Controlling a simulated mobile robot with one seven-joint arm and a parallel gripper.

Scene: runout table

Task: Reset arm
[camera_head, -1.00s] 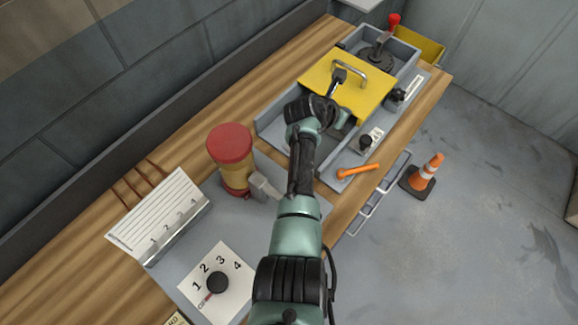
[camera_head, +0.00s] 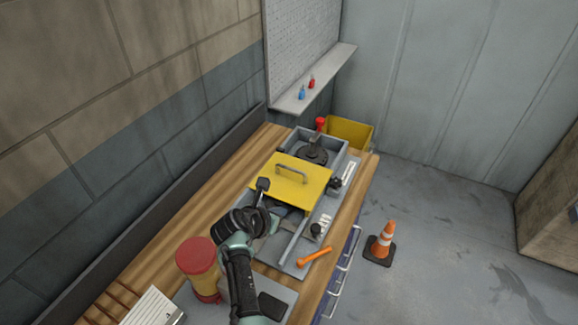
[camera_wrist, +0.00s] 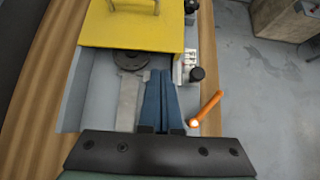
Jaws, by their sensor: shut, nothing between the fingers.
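My gripper (camera_wrist: 161,76) shows in the wrist view as two blue fingers lying side by side, shut and empty. It hangs over the grey open tray (camera_wrist: 80,95), in front of the yellow lid (camera_wrist: 130,28). A dark round disc (camera_wrist: 131,60) lies just beyond the fingertips, partly under the lid's edge. In the head view my arm reaches up from the bottom to the tray's left side, and the fingertips are largely hidden behind the wrist. The yellow lid (camera_head: 290,184) has a metal handle on top.
An orange handle (camera_head: 314,257) and a black knob (camera_head: 316,230) sit right of the tray. A red-topped cylinder (camera_head: 198,262) stands left of my arm. Behind are a red-knobbed lever (camera_head: 320,124) and yellow bin (camera_head: 350,133). A traffic cone (camera_head: 382,240) stands on the floor.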

